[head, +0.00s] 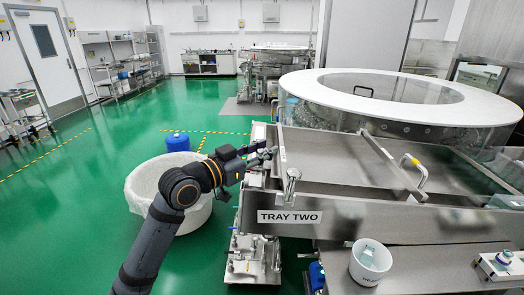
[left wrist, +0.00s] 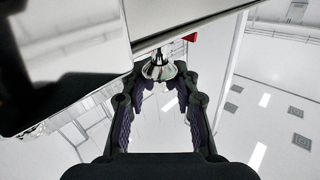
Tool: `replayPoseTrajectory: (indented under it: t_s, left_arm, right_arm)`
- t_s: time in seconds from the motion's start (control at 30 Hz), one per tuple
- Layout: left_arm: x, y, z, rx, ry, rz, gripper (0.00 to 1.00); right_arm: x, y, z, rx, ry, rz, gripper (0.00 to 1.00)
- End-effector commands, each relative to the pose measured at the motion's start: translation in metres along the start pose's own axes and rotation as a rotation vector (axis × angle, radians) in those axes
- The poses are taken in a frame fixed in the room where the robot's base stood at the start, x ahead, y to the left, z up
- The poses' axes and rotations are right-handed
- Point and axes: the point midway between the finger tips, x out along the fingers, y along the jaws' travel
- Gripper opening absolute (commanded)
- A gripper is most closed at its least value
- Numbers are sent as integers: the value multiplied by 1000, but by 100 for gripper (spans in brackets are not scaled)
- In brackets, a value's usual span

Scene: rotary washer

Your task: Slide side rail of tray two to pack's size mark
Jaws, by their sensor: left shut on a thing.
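Tray two is the wide steel tray (head: 335,155) with a "TRAY TWO" label (head: 290,217) on its front wall. A steel side rail (head: 280,160) runs along its left edge. My left gripper (head: 264,156) is at the outer side of that edge. In the left wrist view my left gripper (left wrist: 162,72) has its fingertips around a shiny metal knob (left wrist: 158,69) below a steel edge. The gap between the fingers is filled by the knob at the tips. A size mark cannot be made out. My right gripper is not in view.
An upright metal knob (head: 292,181) stands at the tray's front left corner. A white bucket (head: 370,264) stands in front. A white-lined bin (head: 145,185) stands left on the floor.

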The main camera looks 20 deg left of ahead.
Motion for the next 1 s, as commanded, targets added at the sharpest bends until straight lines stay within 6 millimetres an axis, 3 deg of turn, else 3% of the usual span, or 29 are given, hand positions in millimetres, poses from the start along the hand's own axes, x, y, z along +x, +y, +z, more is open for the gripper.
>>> replayPoseTrajectory:
  t_s: [0.03,0.07,0.23,0.47,0.57,1.0]
  left_arm:
    - [0,0,1,-1,-2,0,0]
    - [0,0,1,-1,-2,0,32]
    - [0,0,1,0,-1,-1,54]
    - [0,0,0,0,-1,-1,54]
    - [0,-1,-4,1,1,-1,54]
    - [0,-7,-88,1,3,-1,54]
  right_arm:
    - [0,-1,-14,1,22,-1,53]
    - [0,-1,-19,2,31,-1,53]
    - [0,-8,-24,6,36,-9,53]
    - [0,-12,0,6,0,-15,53]
    - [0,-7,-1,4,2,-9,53]
    - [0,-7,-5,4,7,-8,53]
